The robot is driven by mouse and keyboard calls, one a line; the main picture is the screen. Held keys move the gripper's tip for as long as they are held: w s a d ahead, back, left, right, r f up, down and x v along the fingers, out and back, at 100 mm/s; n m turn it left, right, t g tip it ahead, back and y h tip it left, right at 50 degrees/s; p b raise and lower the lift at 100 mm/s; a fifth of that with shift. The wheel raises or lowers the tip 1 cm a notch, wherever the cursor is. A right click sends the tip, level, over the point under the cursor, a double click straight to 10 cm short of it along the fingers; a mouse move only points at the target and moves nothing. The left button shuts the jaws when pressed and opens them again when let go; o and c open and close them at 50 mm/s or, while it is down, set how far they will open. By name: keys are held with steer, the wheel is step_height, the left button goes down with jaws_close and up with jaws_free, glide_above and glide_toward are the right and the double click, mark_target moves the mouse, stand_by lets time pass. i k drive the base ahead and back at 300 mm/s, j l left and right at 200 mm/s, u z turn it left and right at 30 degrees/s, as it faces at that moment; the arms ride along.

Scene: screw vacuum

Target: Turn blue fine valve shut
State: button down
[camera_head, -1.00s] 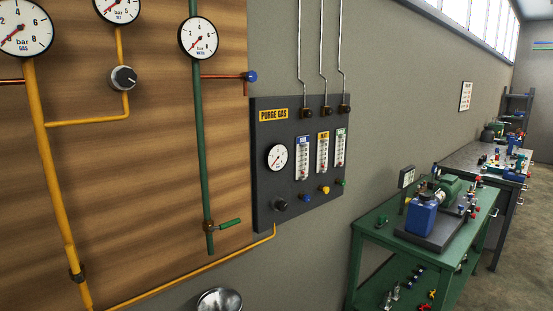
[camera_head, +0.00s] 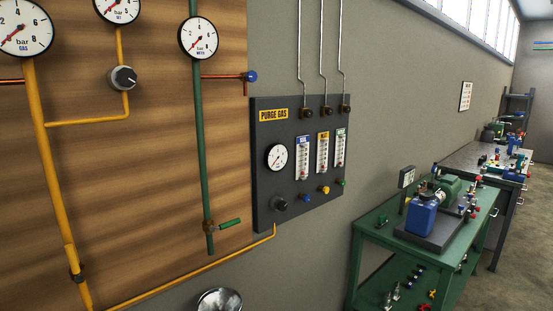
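The dark purge gas panel (camera_head: 262,150) hangs on the grey wall beside the wooden board. A small blue knob (camera_head: 305,198) sits on its lower part, below the left flow tube (camera_head: 303,158). How far this blue valve is turned is too small to tell. A yellow knob (camera_head: 324,190) and a green knob (camera_head: 340,183) sit to its right, under the other two flow tubes. A larger black knob (camera_head: 280,203) is to its left, below a round gauge (camera_head: 277,157). My gripper is not in view, and nothing is seen touching the blue knob.
Another blue knob (camera_head: 250,77) ends a copper pipe on the board. A green lever (camera_head: 230,223) sticks out from the green pipe. A shiny round metal thing (camera_head: 219,301) shows at the bottom edge. A green workbench (camera_head: 382,228) with a pump stands at the right.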

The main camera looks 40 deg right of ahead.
mark_target(306, 198)
steer(key=z, duration=1.5)
